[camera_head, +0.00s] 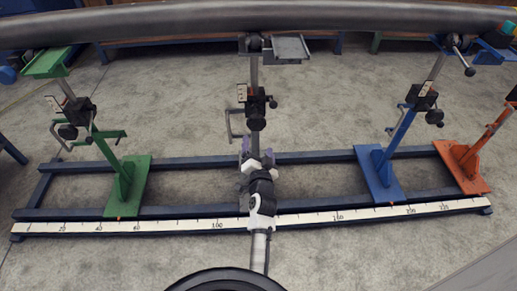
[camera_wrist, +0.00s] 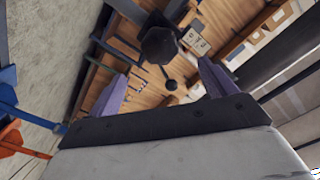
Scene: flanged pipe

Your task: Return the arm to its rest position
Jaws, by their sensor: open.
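My arm reaches forward from the bottom middle of the head view. My gripper (camera_head: 258,153) is at the lower part of the middle stand (camera_head: 254,75), below its dark clamp block (camera_head: 256,108). In the wrist view, the two purple fingers of my gripper (camera_wrist: 160,84) are spread apart. A dark round-ended part (camera_wrist: 158,45) shows beyond and between them. I cannot tell whether the fingers touch it.
A long grey pipe (camera_head: 170,20) lies across the top. A green stand (camera_head: 125,180), a blue stand (camera_head: 380,170) and an orange stand (camera_head: 465,160) rise from a blue frame with a white scale (camera_head: 150,225). Bare concrete floor lies in front.

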